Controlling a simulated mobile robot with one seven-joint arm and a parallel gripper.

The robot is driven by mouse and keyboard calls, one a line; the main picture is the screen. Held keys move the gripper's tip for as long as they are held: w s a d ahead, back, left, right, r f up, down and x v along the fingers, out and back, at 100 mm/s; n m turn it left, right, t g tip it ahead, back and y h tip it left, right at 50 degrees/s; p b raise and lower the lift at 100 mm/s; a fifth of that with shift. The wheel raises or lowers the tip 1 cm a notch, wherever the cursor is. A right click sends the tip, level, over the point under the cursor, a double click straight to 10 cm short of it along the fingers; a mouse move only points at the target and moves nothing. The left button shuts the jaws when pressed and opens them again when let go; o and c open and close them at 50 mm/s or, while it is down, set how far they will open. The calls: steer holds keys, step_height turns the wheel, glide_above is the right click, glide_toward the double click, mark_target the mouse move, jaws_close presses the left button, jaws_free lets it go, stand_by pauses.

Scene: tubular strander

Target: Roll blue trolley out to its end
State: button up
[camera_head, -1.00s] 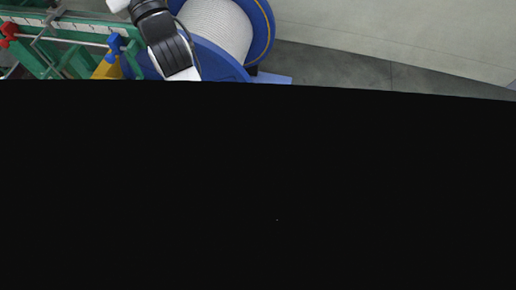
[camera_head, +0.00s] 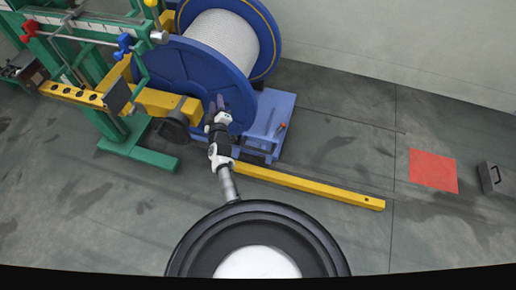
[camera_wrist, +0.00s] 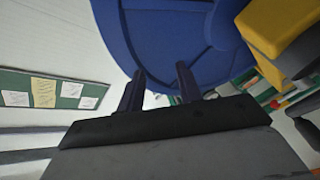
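The blue trolley (camera_head: 272,118) is low on the floor under a large blue reel (camera_head: 195,82) wound with white rope. A small orange-red piece sits on the trolley's right side. My gripper (camera_head: 217,104) is in front of the reel's near flange, close to the trolley's left part. In the wrist view my gripper's two dark fingers (camera_wrist: 159,90) stand apart with nothing visible between them, and the blue reel flange (camera_wrist: 165,35) fills the space beyond. I cannot tell whether the fingers touch it. The trolley's far side is hidden by the reel.
A yellow floor rail (camera_head: 315,187) runs right from the trolley. A red floor mark (camera_head: 433,170) and a grey metal block (camera_head: 492,178) lie farther right. The green machine frame (camera_head: 140,143) with yellow arms stands left. Floor between the rail and the red mark is clear.

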steer(key=s+d+f+n+g+h, duration=0.1)
steer(key=s+d+f+h, duration=0.1)
steer(key=s+d+f, duration=0.45)
steer(key=s+d+f+n+g+h, duration=0.1)
steer(key=s+f+h, duration=0.25)
steer(key=f, duration=0.65)
steer(key=s+d+f+n+g+h, duration=0.1)
steer(key=s+d+f+h, duration=0.1)
steer(key=s+d+f, duration=0.35)
steer(key=shift+a+f+b+x, duration=0.15)
steer(key=shift+f+b+x, duration=0.35)
steer(key=shift+b+x, duration=1.6)
steer(key=shift+a+f+b+x, duration=0.2)
steer(key=shift+f+b+x, duration=0.3)
steer(key=shift+b+x, duration=1.5)
steer(key=shift+a+f+b+x, duration=0.15)
steer(key=shift+f+b+x, duration=0.35)
steer(key=shift+b+x, duration=1.6)
steer(key=shift+w+d+p, duration=0.1)
steer(key=shift+w+p, duration=0.1)
steer(key=shift+p, duration=0.2)
jaws_close()
